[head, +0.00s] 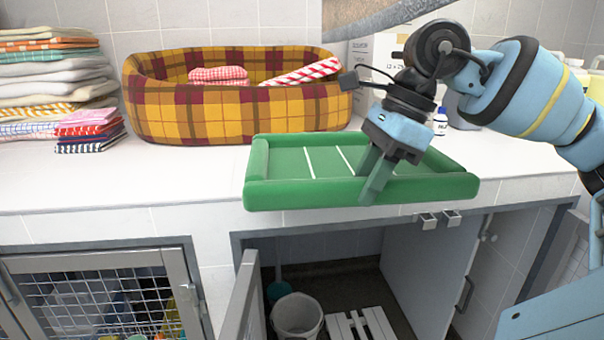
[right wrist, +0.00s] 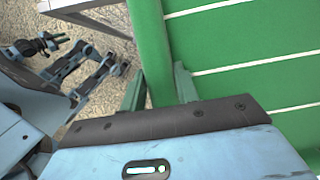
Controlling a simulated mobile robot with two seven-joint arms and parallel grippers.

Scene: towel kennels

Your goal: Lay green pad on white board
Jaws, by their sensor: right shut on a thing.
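The green pad (head: 290,190), a flat bed with raised padded rims and thin white lines, is level at the counter's front edge and overhangs it. I cannot tell whether it still touches the counter. My right gripper (head: 372,180) is shut on its front rim, one finger on each side; the right wrist view shows the rim (right wrist: 150,50) between the fingers. The white slatted board (head: 358,326) lies on the floor of the open kennel below, partly cut off by the picture. My left gripper (right wrist: 38,44) shows small in the right wrist view, its jaws unclear.
A plaid pet basket (head: 200,115) with rolled cloths stands behind the pad. Folded towels (head: 45,75) are stacked at the left. The kennel holds a grey bucket (head: 297,316); its door (head: 243,300) stands open at the left. A closed mesh door (head: 100,300) is further left.

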